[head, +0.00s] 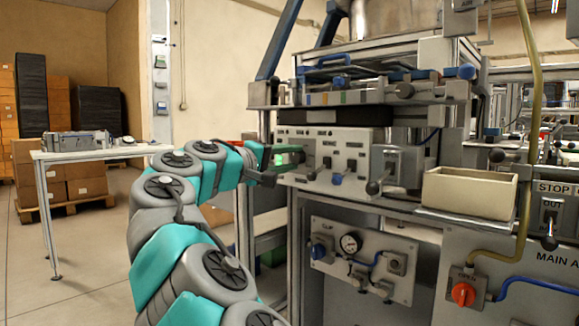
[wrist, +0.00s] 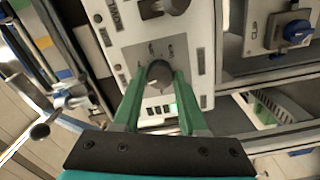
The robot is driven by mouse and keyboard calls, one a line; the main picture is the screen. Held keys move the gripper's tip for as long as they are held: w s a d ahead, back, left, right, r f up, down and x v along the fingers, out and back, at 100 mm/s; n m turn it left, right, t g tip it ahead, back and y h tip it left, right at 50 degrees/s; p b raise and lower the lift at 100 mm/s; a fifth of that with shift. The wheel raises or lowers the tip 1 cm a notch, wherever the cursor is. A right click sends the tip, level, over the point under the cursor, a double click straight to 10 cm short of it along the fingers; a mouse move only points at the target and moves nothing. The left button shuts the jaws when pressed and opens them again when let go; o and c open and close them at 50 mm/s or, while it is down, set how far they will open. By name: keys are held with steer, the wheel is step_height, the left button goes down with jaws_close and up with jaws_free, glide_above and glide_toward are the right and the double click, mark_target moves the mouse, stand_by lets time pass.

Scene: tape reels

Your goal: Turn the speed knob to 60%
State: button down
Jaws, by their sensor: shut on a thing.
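A dark round knob (wrist: 158,72) sits on a light grey control panel in the wrist view. My gripper (wrist: 155,82) has its two green fingers on either side of this knob and is shut on it. Printed marks surround the knob, but its labels and pointer setting are too small to read. In the head view, my gripper (head: 290,150) reaches the left end of the control panel (head: 345,140). The held knob is hidden there by my gripper. I cannot read whether it is labelled speed.
A lever box (head: 397,165) and a cream bin (head: 470,192) stand farther right. A gauge panel (head: 360,258) hangs below.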

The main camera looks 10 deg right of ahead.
steer(key=m, duration=0.1)
steer(key=m+b, duration=0.1)
steer(key=m, duration=0.1)
steer(key=shift+f+m+b, duration=0.25)
steer(key=shift+m+b, duration=0.15)
steer(key=shift+r+m+b, duration=0.15)
steer(key=shift+m+b, duration=0.75)
steer(key=shift+m, duration=1.3)
steer(key=shift+c, duration=2.2)
jaws_free()
steer(key=shift+a, duration=0.15)
steer(key=v, duration=0.7)
steer(key=shift+s+a, duration=0.2)
steer(key=shift+s, duration=0.05)
